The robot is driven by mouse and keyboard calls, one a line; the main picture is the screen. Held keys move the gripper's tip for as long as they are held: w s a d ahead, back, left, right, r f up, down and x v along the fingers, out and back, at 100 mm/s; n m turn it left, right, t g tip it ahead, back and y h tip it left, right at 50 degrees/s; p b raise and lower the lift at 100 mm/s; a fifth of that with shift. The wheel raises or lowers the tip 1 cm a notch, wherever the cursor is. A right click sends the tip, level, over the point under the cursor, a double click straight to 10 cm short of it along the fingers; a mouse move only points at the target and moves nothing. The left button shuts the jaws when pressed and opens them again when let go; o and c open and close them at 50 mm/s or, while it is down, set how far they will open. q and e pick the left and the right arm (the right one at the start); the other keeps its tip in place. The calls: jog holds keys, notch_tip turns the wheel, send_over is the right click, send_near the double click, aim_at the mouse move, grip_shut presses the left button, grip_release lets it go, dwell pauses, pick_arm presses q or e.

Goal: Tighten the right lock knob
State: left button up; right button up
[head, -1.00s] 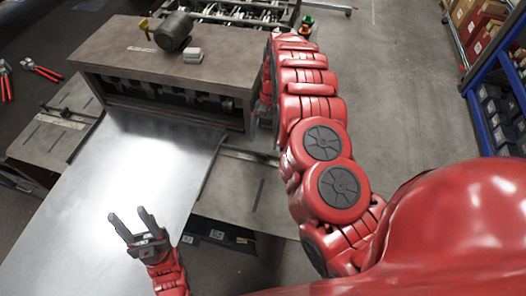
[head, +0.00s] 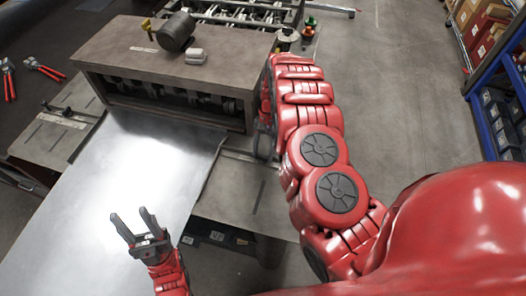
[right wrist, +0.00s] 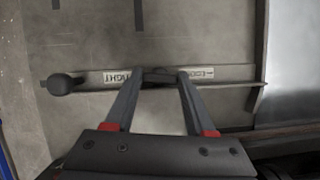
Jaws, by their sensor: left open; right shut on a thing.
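The right lock knob (right wrist: 158,73) is a small dark piece on a metal bar, between a label reading "TIGHT" and a partly covered label. In the right wrist view, my right gripper (right wrist: 159,76) is shut on it; the fingertips hide much of the knob. In the head view, the knob is hidden and my right gripper is mostly covered by my red arm beside the machine's right end. My left gripper (head: 134,222) is open and empty above the shiny metal sheet (head: 120,170).
A round dark knob (right wrist: 62,84) sits at the bar's left end. Red-handled tools (head: 42,68) lie far left. A blue shelf (head: 480,115) stands right.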

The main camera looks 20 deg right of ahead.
grip_shut()
jog(key=shift+m, duration=0.3)
jog(key=shift+m+t, duration=0.3)
jog(key=shift+m, duration=0.1)
jog(key=o, duration=1)
grip_release()
jog(key=shift+r, duration=0.1)
jog(key=shift+d+b+v, duration=0.15)
jog(key=shift+v, duration=4.2)
jog(key=shift+d+b+v, duration=0.15)
jog(key=shift+d+v, duration=0.05)
jog(key=shift+v, duration=4.1)
jog(key=shift+w, duration=0.1)
